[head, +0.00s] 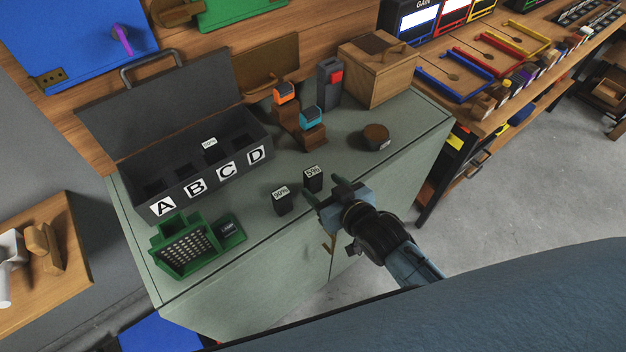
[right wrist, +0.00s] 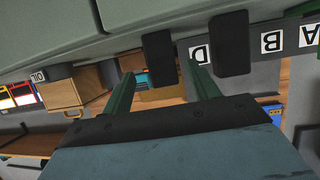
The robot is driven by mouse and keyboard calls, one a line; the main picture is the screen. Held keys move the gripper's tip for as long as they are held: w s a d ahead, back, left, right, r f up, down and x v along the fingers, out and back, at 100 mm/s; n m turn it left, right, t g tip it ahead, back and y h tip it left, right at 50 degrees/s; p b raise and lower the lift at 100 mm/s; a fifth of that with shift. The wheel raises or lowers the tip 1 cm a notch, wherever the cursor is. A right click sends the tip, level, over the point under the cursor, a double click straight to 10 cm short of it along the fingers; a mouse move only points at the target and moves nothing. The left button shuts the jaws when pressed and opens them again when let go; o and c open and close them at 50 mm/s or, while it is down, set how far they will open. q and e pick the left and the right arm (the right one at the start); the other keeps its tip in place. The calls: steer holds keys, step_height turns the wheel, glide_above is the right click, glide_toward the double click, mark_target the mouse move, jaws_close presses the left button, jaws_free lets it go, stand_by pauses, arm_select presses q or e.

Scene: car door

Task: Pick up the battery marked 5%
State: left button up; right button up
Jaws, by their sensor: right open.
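Two black batteries with white percent labels stand upright on the grey-green cabinet top in the head view, a left one (head: 283,204) and a right one (head: 313,182). Their labels are too small to read surely. My right gripper (head: 323,190) is open and empty, its green fingers close to the right battery. In the right wrist view, the two batteries appear as dark blocks, one (right wrist: 158,58) in line with the gap between the fingers (right wrist: 161,88) and one (right wrist: 230,45) beyond the right finger. Another labelled battery (head: 210,147) sits in the dark case. My left gripper is not in view.
The open dark case (head: 200,190) has slots lettered A to D. A green holder (head: 183,252) with a small dark item (head: 229,229) stands at the front left. A brown stand (head: 299,128), a round brown knob (head: 376,135) and a wooden box (head: 381,75) stand farther back.

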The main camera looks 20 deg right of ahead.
mark_target(316, 182)
steer(key=x, duration=0.5)
steer(key=shift+a+r+b, duration=0.15)
steer(key=shift+b, duration=0.2)
steer(key=c, duration=1.1)
